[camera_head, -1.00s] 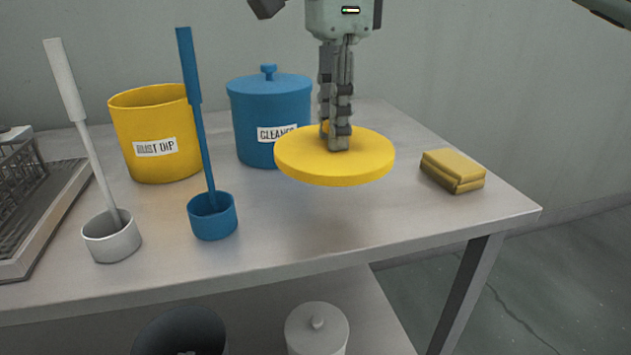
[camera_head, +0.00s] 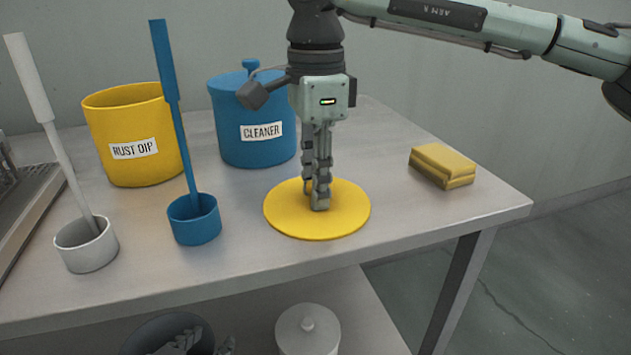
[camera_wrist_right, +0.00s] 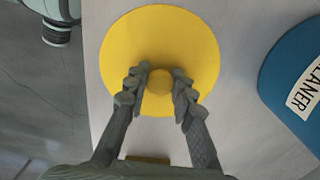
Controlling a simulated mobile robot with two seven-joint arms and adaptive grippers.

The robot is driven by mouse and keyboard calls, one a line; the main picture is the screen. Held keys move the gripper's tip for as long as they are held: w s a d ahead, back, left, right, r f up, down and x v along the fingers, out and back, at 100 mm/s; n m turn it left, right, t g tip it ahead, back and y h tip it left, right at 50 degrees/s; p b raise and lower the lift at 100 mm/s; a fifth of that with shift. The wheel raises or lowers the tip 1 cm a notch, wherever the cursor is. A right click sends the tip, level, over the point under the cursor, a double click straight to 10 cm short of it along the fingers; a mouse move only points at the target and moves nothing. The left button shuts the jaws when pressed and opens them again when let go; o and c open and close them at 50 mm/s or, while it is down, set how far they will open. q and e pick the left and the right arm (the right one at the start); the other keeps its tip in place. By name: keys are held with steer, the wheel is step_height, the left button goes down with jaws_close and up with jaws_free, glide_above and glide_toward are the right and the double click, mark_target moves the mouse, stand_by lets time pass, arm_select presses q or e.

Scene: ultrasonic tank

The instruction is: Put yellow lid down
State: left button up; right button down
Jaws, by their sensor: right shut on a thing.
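The yellow lid (camera_head: 285,215) is a flat round disc, level and apparently resting on the table in front of the blue cleaner pot. My right gripper (camera_head: 318,200) points straight down over its middle. In the right wrist view, the gripper's fingers (camera_wrist_right: 160,85) are on both sides of the round yellow knob and shut on it, with the lid (camera_wrist_right: 190,35) spread out beneath. The open yellow pot (camera_head: 140,165), labelled RUST DIP, stands at the back left without a lid.
The blue lidded pot (camera_head: 230,150) stands behind the lid. A blue holder (camera_head: 195,225) and a white holder (camera_head: 85,250), each with a tall tool, stand left. A yellow sponge (camera_head: 440,165) lies right. A white lidded pot (camera_head: 308,335) is below. The table's front edge is near.

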arm_select(q)
steer(key=shift+w+r, duration=0.1)
arm_select(e)
steer(key=shift+f, duration=0.1)
steer(key=c, duration=1.3)
jaws_free()
arm_select(q)
steer(key=shift+w+d+r, duration=0.15)
steer(key=shift+d+r, duration=0.1)
arm_select(e)
steer(key=shift+r, duration=0.2)
arm_select(q)
steer(key=s+a+f+g+y+p, duration=0.1)
steer(key=s+a+f+g, duration=0.1)
steer(key=s+a+f, duration=0.2)
steer(key=shift+s+a+n+g+y, duration=0.15)
steer(key=shift+a+n+g+y, duration=0.15)
steer(key=shift+a+g+y, duration=0.1)
arm_select(e)
step_height(320, 180, up, 12)
